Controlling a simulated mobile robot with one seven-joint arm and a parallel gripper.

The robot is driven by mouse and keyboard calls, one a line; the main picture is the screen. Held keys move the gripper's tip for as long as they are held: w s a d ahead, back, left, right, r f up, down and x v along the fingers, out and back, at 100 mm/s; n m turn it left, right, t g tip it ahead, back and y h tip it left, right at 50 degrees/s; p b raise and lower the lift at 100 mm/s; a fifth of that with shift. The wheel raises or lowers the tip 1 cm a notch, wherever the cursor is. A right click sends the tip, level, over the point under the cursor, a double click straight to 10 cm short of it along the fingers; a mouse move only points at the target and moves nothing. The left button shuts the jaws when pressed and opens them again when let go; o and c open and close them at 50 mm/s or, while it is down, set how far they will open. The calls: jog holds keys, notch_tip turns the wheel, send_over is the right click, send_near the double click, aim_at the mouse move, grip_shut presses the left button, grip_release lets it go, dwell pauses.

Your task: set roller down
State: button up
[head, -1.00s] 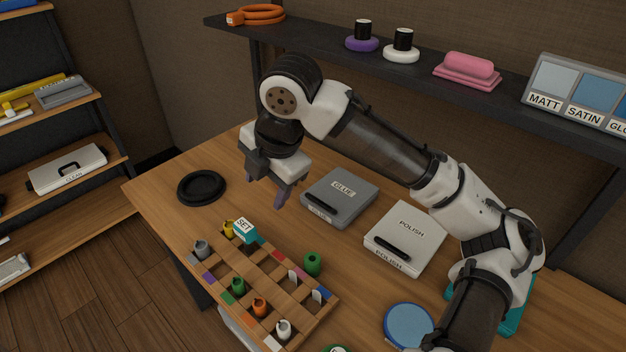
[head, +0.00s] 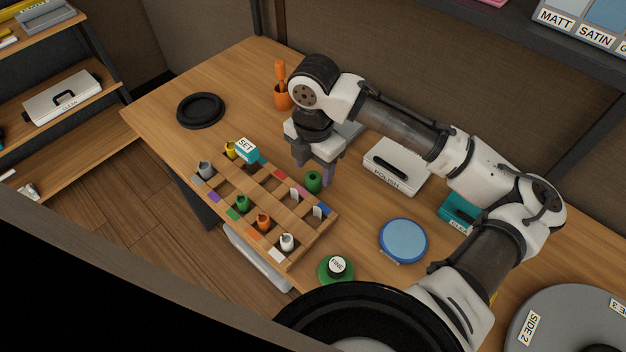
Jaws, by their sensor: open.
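The rack holds small grey (head: 206,169), yellow (head: 230,150), green (head: 242,203), orange (head: 263,221) and white (head: 287,242) pieces beside coloured squares. A teal SET block (head: 247,151) sits at its back edge.
A black ring (head: 200,110) lies at the table's left. An orange holder (head: 282,97) stands behind my gripper. A grey box (head: 350,131) is partly hidden by my arm. The POLISH box (head: 395,168), blue disc (head: 404,240) and green FINE disc (head: 336,268) lie to the right.

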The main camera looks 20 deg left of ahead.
jog(key=shift+f, duration=1.95)
jog(key=c, duration=1.1)
jog(key=shift+r, duration=0.1)
jog(key=shift+c, duration=0.2)
